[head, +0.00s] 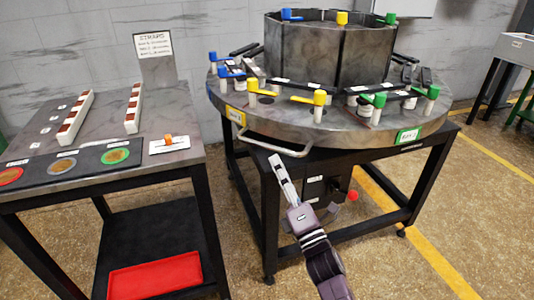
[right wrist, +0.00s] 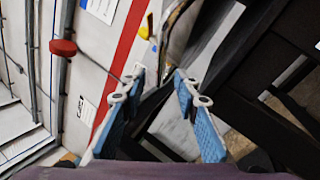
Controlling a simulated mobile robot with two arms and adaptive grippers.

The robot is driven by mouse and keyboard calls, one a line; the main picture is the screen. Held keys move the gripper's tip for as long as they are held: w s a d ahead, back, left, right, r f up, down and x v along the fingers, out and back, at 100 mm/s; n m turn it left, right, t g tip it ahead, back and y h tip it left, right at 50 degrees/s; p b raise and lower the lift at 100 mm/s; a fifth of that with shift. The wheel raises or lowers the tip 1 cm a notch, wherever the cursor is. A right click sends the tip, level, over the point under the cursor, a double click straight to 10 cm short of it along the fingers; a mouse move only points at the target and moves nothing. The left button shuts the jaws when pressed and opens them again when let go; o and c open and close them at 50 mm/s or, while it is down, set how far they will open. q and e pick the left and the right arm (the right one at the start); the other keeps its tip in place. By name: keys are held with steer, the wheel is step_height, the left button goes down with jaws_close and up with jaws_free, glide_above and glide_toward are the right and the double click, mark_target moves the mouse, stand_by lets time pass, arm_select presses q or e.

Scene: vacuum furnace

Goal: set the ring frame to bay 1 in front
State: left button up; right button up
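The ring frame (head: 230,102) is a round grey metal turntable on a dark stand, with blue, yellow and green fittings around its rim. A metal bar handle (head: 275,149) sticks out at its front. My right gripper (head: 277,163) is just below the handle in the head view; contact cannot be told. In the right wrist view the right gripper (right wrist: 159,79) has its blue-padded fingers apart, with nothing seen gripped. My left gripper is not in view.
A side table (head: 190,155) at left holds two white racks, coloured discs and an orange-handled part. A red tray (head: 155,276) lies on its lower shelf. A red knob (head: 352,196) sits under the ring frame. Open floor lies at front right, with yellow lines.

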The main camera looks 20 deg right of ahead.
mark_target(269, 147)
steer(key=x, duration=0.7)
steer(key=shift+w, duration=0.15)
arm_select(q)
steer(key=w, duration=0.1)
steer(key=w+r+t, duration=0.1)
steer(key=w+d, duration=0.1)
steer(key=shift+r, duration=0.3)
arm_select(e)
jaws_close()
